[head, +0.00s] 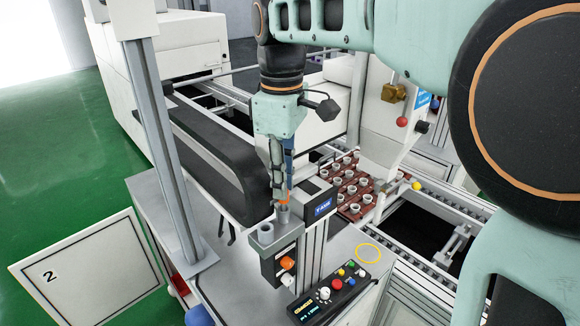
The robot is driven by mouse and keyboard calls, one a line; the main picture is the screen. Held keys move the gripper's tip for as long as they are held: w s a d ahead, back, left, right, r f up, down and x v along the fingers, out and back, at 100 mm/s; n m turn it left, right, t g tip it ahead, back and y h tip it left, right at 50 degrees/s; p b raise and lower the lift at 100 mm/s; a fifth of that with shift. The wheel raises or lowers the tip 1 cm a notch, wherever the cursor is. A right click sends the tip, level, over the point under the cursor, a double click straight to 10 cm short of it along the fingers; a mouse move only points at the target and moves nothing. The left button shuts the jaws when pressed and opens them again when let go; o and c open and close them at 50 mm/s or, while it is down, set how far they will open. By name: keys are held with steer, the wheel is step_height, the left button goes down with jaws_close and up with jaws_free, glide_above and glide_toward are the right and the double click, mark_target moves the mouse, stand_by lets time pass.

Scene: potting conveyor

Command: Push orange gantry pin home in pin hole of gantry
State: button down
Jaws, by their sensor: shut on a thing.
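My gripper (281,190) points straight down near the middle of the head view. Its fingers are shut on the orange gantry pin (284,201), of which only a small orange part shows at the fingertips. Directly below the pin is a grey upright tube (283,214) on the gantry bracket (277,243). The pin appears in line with this tube, but I cannot tell whether it is inside it. The pin hole itself is hidden or too small to make out. A second grey cup (265,229) sits on the bracket, in front and to the left, clear of the gripper.
A black panel with an orange knob (287,262) is below the bracket. A control box (334,291) with coloured buttons stands at the front. A brown tray (352,206) of several white pots lies behind right. A grey post (168,150) stands left.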

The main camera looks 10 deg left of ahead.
steer(key=shift+f+b, duration=0.5)
steer(key=shift+f, duration=0.4)
steer(key=c, duration=1.8)
jaws_free()
step_height(320, 180, up, 12)
